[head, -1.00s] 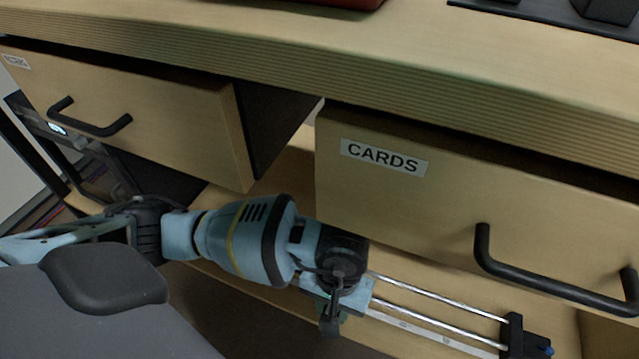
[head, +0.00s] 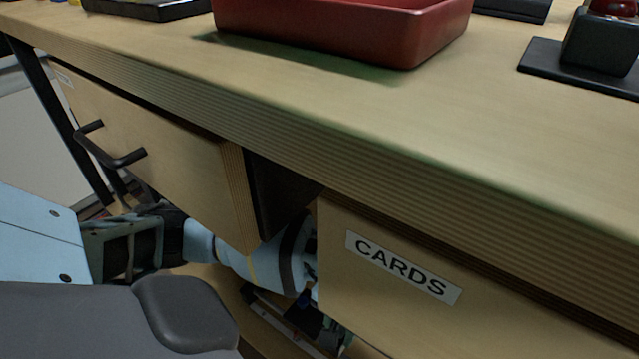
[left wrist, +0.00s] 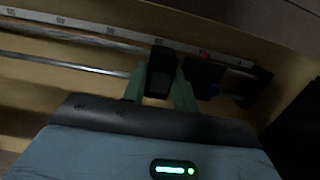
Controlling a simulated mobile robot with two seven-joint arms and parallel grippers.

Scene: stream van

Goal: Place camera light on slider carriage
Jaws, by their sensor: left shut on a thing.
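In the left wrist view my left gripper (left wrist: 160,92) is shut on a small black block with a grey face, which I take to be the camera light (left wrist: 161,70). The slider's metal rails (left wrist: 70,63) run along the shelf behind it, with a dark end block (left wrist: 258,88) at right. In the head view the slider (head: 290,334) shows only in part below the drawers, and the gripper's fingers are mostly hidden. My right gripper is not in view.
The CARDS drawer (head: 430,295) and another drawer (head: 170,150) hang close above my left wrist, with a dark gap between them. A red tray (head: 340,32) and a black stand (head: 590,68) are on the worktop (head: 480,120).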

